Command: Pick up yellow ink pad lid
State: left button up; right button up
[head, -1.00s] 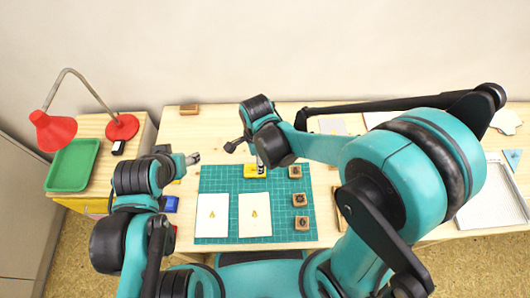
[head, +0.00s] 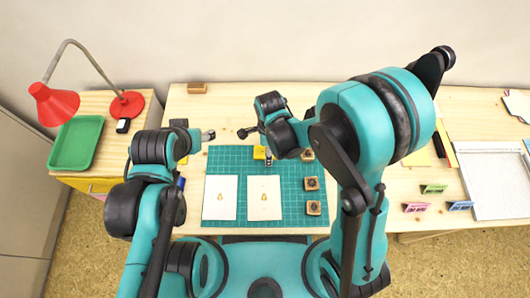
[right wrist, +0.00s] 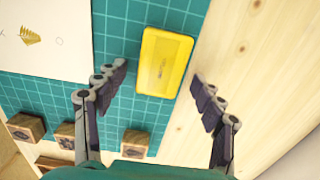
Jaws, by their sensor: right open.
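The yellow ink pad with its lid (head: 259,153) lies on the far edge of the green cutting mat (head: 226,157), partly hidden by my right arm. In the right wrist view the yellow lid (right wrist: 164,62) is flat and closed-looking. My right gripper (right wrist: 160,87) is open and empty, with one finger on either side of the lid's near part. Neither finger visibly touches it, and the height above it is hard to tell. My left gripper (head: 209,135) is left of the mat's far corner, away from the lid; its jaws are too small to judge.
Two white sheets (head: 220,197) with gold prints lie on the mat. Wooden stamps (head: 312,184) stand along its right side. A wooden block (head: 197,88) is at the table's back.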

jog(key=shift+r, duration=0.1)
jog(key=c, duration=0.9)
jog(key=shift+r, duration=0.1)
